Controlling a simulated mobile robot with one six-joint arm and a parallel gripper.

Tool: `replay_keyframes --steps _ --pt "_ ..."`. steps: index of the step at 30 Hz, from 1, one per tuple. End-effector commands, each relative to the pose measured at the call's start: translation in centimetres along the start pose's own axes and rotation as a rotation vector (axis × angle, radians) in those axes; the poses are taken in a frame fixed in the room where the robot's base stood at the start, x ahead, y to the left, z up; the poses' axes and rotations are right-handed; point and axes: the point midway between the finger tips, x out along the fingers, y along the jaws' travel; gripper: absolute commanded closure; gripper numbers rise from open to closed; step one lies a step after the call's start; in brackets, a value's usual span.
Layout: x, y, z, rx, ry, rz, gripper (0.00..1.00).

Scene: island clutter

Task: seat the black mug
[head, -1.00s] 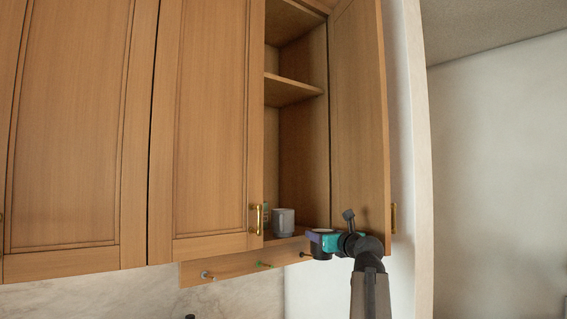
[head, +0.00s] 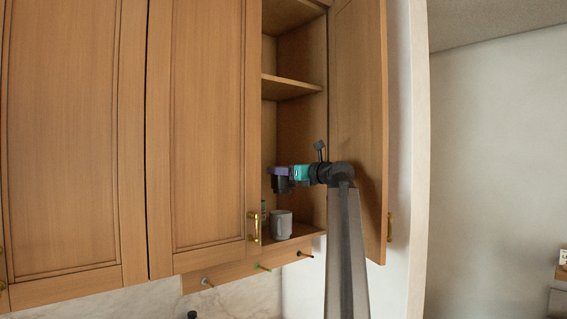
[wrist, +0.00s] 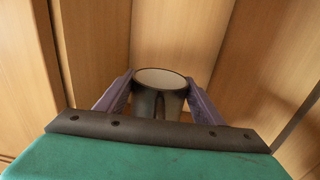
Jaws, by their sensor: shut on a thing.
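The black mug (head: 282,184) is held by my gripper (head: 281,173) in front of the open cabinet, above the grey mug. The wrist view shows the black mug (wrist: 160,100) between my two purple fingers (wrist: 160,98), its pale rim facing up. My gripper is shut on it. The open cabinet's bottom shelf (head: 305,234) lies below. Much of the mug's body is hidden by the fingers in the head view.
A grey mug (head: 281,225) stands on the bottom shelf, with a green item (head: 264,209) partly hidden beside it. The open door (head: 358,120) stands close to my arm on the right. A middle shelf (head: 292,87) is above.

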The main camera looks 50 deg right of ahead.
Motion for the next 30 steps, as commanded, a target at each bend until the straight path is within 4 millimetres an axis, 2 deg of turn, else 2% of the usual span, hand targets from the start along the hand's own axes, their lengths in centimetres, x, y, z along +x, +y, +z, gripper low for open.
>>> replay_keyframes --steps 3,16,30 --pt "0.8 0.5 0.3 0.001 -0.001 0.018 0.70" --pt "1.0 1.1 0.2 0.001 -0.001 0.022 0.70" --pt "1.0 1.2 -2.0 0.001 0.000 0.023 0.70"
